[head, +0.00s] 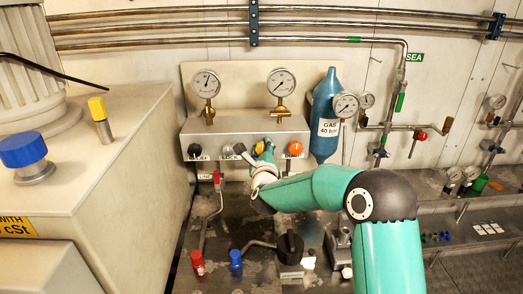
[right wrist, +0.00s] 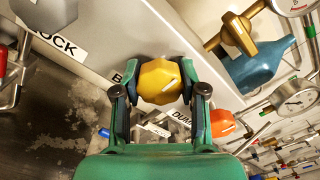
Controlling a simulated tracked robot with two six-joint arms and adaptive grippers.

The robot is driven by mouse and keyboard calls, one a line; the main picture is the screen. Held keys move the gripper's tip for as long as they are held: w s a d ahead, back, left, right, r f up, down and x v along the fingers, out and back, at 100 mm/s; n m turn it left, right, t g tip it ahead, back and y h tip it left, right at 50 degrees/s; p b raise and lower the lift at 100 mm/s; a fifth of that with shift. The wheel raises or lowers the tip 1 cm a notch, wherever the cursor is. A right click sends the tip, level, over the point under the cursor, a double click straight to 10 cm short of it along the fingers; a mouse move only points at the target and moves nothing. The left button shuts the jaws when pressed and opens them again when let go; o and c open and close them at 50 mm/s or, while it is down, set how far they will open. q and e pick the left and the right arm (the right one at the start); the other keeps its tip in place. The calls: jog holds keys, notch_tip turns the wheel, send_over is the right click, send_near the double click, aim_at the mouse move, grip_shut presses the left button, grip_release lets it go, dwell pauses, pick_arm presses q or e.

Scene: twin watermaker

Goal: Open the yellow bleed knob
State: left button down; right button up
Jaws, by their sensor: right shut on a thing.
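In the head view the knob (head: 259,147) shows only partly, behind my right gripper (head: 265,155). The label beside it is partly hidden by the fingers. My left gripper is in neither view.
On the same panel (head: 240,124) are a black knob (head: 194,150), a grey knob (head: 239,148) and an orange knob (head: 295,148). Two gauges stand above. A blue gas bottle (head: 326,115) hangs to the right. A red-handled lever (head: 217,180) stands below left.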

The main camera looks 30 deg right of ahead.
jog(key=shift+a+f+n+b, duration=0.1)
jog(key=shift+f+n+b, duration=0.2)
jog(key=shift+n+b, duration=0.6)
jog(key=n+b, duration=0.1)
jog(key=b, duration=0.2)
jog(key=shift+n, duration=0.4)
jog(key=shift+n+b, duration=0.6)
jog(key=shift+n, duration=0.3)
jog(key=n+b, duration=0.1)
jog(key=n, duration=0.1)
jog(key=shift+r+n, duration=0.15)
jog(key=shift+n, duration=0.25)
jog(key=n, duration=0.4)
jog(key=shift+r, duration=0.1)
jog(key=n, duration=0.5)
jog(key=shift+n, duration=0.3)
jog(key=shift+r, duration=0.1)
